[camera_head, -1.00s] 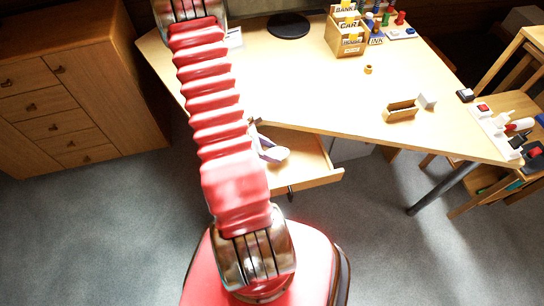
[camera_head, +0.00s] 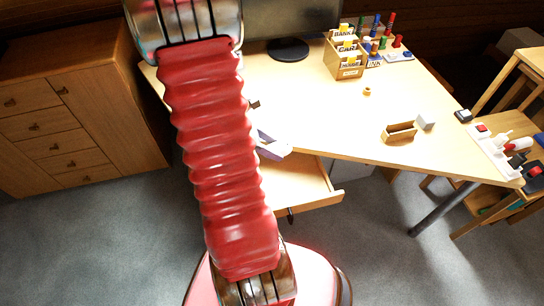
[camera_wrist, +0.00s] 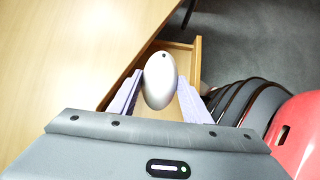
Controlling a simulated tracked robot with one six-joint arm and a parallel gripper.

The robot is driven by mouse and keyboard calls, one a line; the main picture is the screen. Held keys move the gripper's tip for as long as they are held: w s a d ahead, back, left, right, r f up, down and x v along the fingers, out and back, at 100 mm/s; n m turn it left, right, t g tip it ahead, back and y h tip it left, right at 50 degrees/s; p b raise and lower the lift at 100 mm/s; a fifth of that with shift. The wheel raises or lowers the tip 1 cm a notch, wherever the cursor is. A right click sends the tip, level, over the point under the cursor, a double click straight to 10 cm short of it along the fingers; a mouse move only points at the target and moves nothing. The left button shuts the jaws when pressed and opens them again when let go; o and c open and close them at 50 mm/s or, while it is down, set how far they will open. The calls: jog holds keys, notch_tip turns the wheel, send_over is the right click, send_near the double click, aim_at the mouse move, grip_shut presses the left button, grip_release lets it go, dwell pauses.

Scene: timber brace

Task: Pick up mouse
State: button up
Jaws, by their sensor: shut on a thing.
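The mouse (camera_wrist: 160,82) is a smooth pale white oval with a small dark dot at its far end. In the wrist view my gripper (camera_wrist: 160,92) has its two lilac fingers on either side of the mouse and is shut on it. The mouse is over the open drawer (camera_wrist: 184,55) beside the desk edge. In the head view my gripper (camera_head: 272,146) shows its lilac fingers above the drawer (camera_head: 318,196), partly behind my red arm. The mouse shows there only as a pale shape that I cannot clearly separate from the fingers.
The desk (camera_head: 320,110) has a wide bare top. A box of cards (camera_head: 345,57), a monitor (camera_head: 290,20), a small wooden holder (camera_head: 399,132) and a white block (camera_head: 426,121) stand on it. A drawer cabinet (camera_head: 70,110) is at left. A power strip (camera_head: 492,146) is at right.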

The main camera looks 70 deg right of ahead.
aim_at(271, 147)
notch_tip(271, 147, up, 9)
jog(key=shift+f, duration=0.1)
dwell(0.3)
jog(key=shift+w, duration=0.1)
dwell(0.4)
